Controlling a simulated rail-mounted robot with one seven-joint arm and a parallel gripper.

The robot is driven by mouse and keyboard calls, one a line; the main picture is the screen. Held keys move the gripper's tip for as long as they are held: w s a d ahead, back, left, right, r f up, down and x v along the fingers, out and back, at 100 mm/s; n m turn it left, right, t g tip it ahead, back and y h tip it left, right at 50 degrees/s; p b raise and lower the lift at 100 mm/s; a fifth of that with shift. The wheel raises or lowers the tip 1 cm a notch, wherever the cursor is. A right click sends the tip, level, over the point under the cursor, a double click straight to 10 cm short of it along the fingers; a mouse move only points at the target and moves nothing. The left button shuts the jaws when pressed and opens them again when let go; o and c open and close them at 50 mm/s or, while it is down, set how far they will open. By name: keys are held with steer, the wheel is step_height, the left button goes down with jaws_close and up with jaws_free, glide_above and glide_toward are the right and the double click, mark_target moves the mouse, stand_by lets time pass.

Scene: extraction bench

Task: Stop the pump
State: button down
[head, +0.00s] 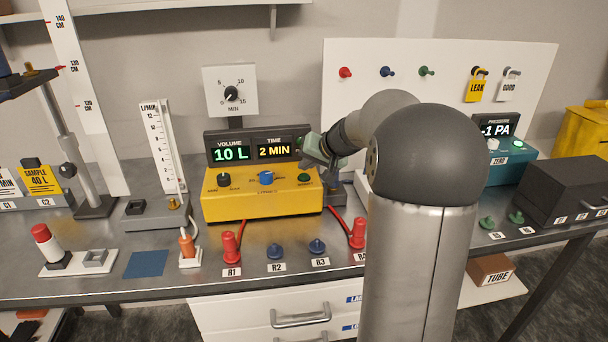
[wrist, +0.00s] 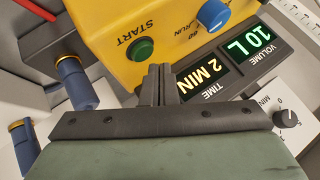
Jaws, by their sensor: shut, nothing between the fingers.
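The yellow pump (head: 262,205) stands on the bench in the head view. Its display (head: 256,150) reads VOLUME 10 L and TIME 2 MIN. On its face are a black knob (head: 224,180), a blue knob (head: 266,178) and a green button (head: 304,179). In the wrist view the button (wrist: 140,50) is marked START and the blue knob (wrist: 213,14) has the word RUN beside it. My gripper (head: 308,148) is at the right end of the display. In the wrist view its shut, empty fingers (wrist: 158,72) appear close to the START button; I cannot tell whether they touch anything.
A timer dial (head: 231,92) rises behind the pump. A flow meter (head: 163,150) stands at its left. Red plugs (head: 230,248) and blue ports (head: 275,251) line the bench front. A teal pressure unit (head: 505,152) reading -1 PA and a dark box (head: 565,190) stand at the right.

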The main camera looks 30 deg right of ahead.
mark_target(307, 177)
steer(key=shift+r+p, duration=1.4)
steer(key=shift+r, duration=1.15)
steer(key=shift+f, duration=0.1)
steer(key=s+a+f+n+g, duration=0.2)
steer(key=s+a+f, duration=0.1)
steer(key=s+a, duration=0.45)
steer(key=s+a+f+n+g, duration=0.1)
steer(key=s+a+f+g, duration=0.15)
steer(key=s+a, duration=0.55)
steer(key=s+a+f+n+g+h, duration=0.1)
steer(key=s+a+f+g, duration=0.1)
steer(key=s, duration=0.7)
steer(key=s+a+f+n+g+h, duration=0.1)
steer(key=s+f, duration=0.3)
steer(key=s, duration=0.5)
steer(key=shift+s+a+f+n+g+h, duration=0.25)
steer(key=shift+a+f+n+g, duration=0.2)
steer(key=shift+a, duration=0.45)
